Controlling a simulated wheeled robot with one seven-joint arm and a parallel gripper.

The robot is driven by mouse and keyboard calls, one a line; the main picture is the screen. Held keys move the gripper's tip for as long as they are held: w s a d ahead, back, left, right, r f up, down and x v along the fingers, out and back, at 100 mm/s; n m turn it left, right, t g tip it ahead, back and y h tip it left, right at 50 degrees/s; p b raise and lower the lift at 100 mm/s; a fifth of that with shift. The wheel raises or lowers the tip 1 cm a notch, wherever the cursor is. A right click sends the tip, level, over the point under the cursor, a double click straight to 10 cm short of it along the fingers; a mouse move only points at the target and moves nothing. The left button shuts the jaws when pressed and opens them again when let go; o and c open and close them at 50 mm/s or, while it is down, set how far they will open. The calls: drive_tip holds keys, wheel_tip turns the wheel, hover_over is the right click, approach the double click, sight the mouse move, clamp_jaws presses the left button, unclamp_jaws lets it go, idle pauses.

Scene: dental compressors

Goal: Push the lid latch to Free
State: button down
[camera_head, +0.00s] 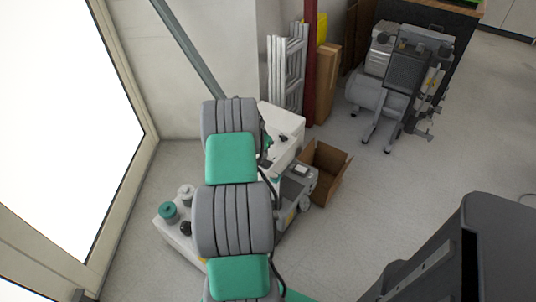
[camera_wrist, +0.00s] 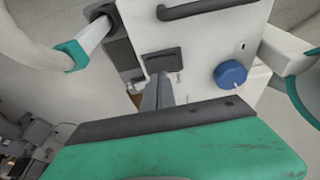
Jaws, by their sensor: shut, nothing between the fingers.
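A white machine panel (camera_wrist: 205,55) fills the upper middle of the wrist view. A dark rectangular latch-like piece (camera_wrist: 163,60) is set in it; I cannot read any marking or tell its position. My gripper (camera_wrist: 157,84) shows as narrow grey fingers, shut and empty, with the tips just below the dark piece. I cannot tell whether they touch it. In the head view a white cabinet (camera_head: 284,120) stands behind my arm, and my arm hides my gripper and the latch.
In the wrist view, a blue knob (camera_wrist: 230,75) is right of the fingers and a dark bar handle (camera_wrist: 200,8) is above. In the head view, an open cardboard box (camera_head: 328,172) stands right of the cabinet. A grey compressor (camera_head: 400,75) stands farther back, with clear floor before it.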

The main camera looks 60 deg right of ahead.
drive_tip(key=shift+w+d+f, duration=0.15)
drive_tip(key=shift+w+d, duration=0.05)
drive_tip(key=shift+d+r, duration=0.1)
drive_tip(key=shift+r, duration=0.1)
drive_tip(key=r+p, duration=0.2)
drive_tip(key=r, duration=0.1)
drive_tip(key=shift+d, duration=0.2)
drive_tip(key=s+a+r, duration=0.2)
drive_tip(key=a+r, duration=0.2)
drive_tip(key=r, duration=0.6)
drive_tip(key=shift+r+p, duration=0.15)
drive_tip(key=shift+p, duration=0.2)
drive_tip(key=shift+s, duration=0.1)
